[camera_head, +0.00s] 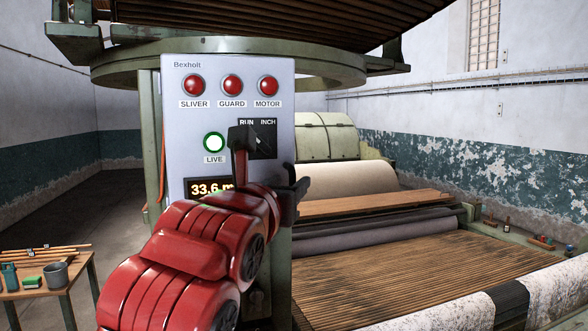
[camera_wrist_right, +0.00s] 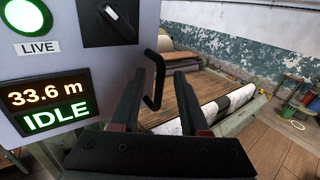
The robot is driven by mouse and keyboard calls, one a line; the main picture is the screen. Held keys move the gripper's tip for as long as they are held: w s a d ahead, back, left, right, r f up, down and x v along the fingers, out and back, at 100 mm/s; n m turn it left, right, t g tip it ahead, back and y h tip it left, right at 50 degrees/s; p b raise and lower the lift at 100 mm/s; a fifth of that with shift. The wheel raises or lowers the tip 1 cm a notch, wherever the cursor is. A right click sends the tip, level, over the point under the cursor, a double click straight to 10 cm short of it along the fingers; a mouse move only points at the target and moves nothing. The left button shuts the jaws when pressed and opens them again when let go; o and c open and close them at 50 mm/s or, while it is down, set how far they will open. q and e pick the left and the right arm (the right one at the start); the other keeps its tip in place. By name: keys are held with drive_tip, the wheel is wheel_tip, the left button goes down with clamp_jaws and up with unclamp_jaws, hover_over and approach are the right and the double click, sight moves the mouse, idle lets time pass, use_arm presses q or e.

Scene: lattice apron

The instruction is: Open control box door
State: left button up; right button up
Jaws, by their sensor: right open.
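The control box (camera_head: 228,75) is a pale grey cabinet on a green post, marked Bexholt; its front door looks shut. It carries three red lamps, a lit LIVE lamp (camera_head: 214,143), a RUN/INCH selector (camera_head: 263,140) and a display (camera_head: 206,187). The wrist view shows the display (camera_wrist_right: 48,106) reading 33.6 m and IDLE. A black bent handle (camera_wrist_right: 159,80) stands out at the door's right edge. My right gripper (camera_wrist_right: 159,76) is open, its fingers to either side of the handle in that view; contact cannot be told. My right gripper (camera_head: 270,166) and arm cover the door's lower part in the head view.
A machine with a slatted bed (camera_head: 400,270) and a fabric roll (camera_head: 345,180) stands to the right. Clear floor lies between table and back wall.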

drive_tip(key=shift+w+d, duration=0.15)
drive_tip(key=shift+w, duration=0.45)
drive_tip(key=shift+s, duration=0.25)
clamp_jaws()
idle(0.8)
